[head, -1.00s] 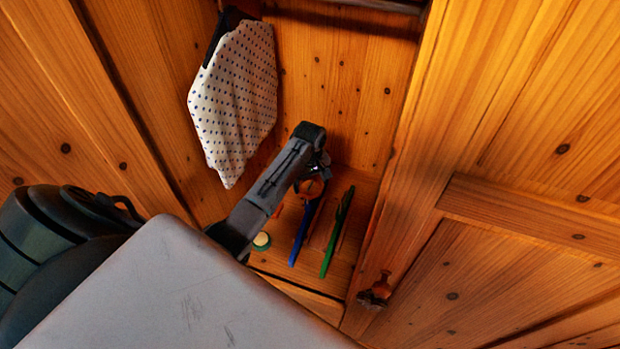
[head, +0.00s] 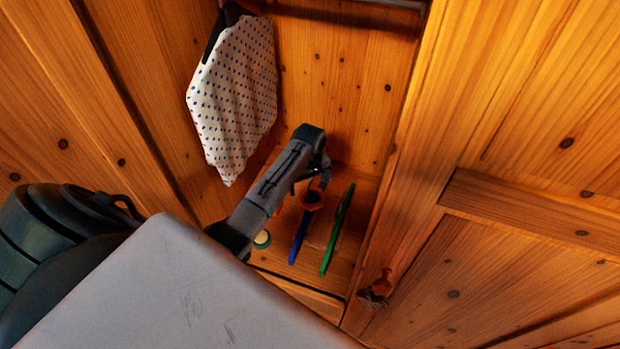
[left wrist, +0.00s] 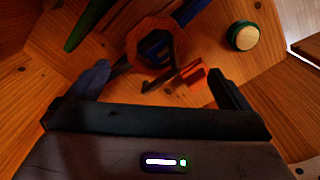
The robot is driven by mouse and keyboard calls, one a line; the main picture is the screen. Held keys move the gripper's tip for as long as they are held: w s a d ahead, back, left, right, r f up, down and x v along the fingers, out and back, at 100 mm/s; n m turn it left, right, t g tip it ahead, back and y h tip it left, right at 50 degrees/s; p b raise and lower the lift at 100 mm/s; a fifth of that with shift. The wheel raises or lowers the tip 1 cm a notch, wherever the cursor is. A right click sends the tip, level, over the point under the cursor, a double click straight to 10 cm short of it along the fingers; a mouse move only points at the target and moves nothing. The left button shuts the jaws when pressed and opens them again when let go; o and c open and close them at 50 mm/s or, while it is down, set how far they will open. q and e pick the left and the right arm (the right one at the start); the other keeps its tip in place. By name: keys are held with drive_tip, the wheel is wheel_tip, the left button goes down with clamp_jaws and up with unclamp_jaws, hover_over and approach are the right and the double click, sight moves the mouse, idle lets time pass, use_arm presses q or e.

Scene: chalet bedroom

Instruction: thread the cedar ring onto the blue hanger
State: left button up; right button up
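The cedar ring (head: 312,200), orange-brown and many-sided, is at the upper end of the blue hanger (head: 300,240). In the left wrist view the ring (left wrist: 132,42) surrounds part of the blue hanger (left wrist: 155,46); I cannot tell whether it rests on anything. My left gripper (head: 320,178) is just above the ring. In the left wrist view its fingers (left wrist: 160,86) are wide apart, with nothing between the tips, and the ring lies beyond them. My right gripper is not in view.
A green hanger (head: 338,230) stands just right of the blue one. A cream disc with a green rim (head: 262,239) lies to the left. A dotted cloth bag (head: 235,100) hangs on the left wall. A knob (head: 376,290) sticks out at the right front.

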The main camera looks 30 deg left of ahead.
use_arm(q)
wheel_tip(320, 180, up, 11)
drive_tip(key=b, duration=0.3)
drive_tip(key=shift+f, duration=0.1)
idle(0.6)
